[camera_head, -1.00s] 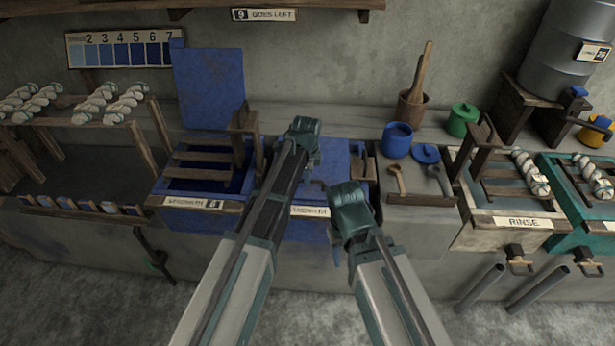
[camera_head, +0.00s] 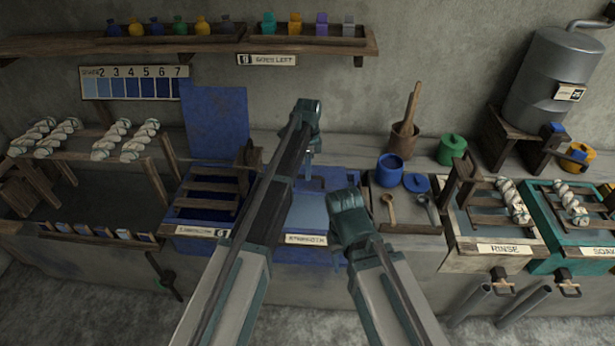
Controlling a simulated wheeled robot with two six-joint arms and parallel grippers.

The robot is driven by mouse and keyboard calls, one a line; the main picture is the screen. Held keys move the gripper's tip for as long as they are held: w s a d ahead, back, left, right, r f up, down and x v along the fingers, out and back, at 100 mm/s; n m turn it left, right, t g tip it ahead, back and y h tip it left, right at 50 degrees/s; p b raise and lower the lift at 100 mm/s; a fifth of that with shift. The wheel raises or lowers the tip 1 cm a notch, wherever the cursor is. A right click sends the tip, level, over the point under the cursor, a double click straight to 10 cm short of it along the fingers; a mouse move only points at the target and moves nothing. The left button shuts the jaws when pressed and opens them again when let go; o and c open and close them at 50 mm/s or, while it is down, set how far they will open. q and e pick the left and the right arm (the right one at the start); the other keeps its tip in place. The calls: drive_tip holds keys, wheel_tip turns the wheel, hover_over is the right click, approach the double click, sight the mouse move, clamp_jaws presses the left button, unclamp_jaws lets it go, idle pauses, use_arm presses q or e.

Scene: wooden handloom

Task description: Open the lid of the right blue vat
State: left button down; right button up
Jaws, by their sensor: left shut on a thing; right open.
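The right blue vat (camera_head: 330,240) stands in the counter, partly hidden behind my arms. Its blue lid (camera_head: 345,180) lies behind and below my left gripper, not upright against the wall; its exact tilt is hard to judge. A paler blue patch (camera_head: 308,212) shows between my arms. My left gripper (camera_head: 308,140) is shut above the back of this vat, with a small grey-blue piece just under it; the grip itself is mostly hidden. My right gripper (camera_head: 348,215) is open, lower, in front of the vat's right side.
The left blue vat (camera_head: 205,190) has its lid (camera_head: 217,122) upright against the wall. Right of the right vat are a blue pot (camera_head: 391,170), a small blue lid (camera_head: 416,183) and spoons on a tray. A bottle shelf (camera_head: 190,46) hangs above.

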use_arm(q)
drive_tip(key=shift+w+r+p, duration=1.2)
drive_tip(key=shift+w+r, duration=0.55)
drive_tip(key=shift+w, duration=0.25)
use_arm(e)
drive_tip(key=shift+s+r, duration=0.1)
drive_tip(key=shift+r, duration=1.6)
use_arm(q)
drive_tip(key=c, duration=1.2)
unclamp_jaws()
drive_tip(key=shift+c, duration=0.2)
drive_tip(key=o, duration=0.4)
drive_tip(key=shift+w+f, duration=0.25)
drive_tip(key=shift+s, duration=0.15)
use_arm(e)
drive_tip(key=shift+w+f, duration=0.1)
drive_tip(key=shift+w, duration=0.15)
use_arm(q)
drive_tip(key=shift+s, duration=0.15)
drive_tip(key=shift+r, duration=0.1)
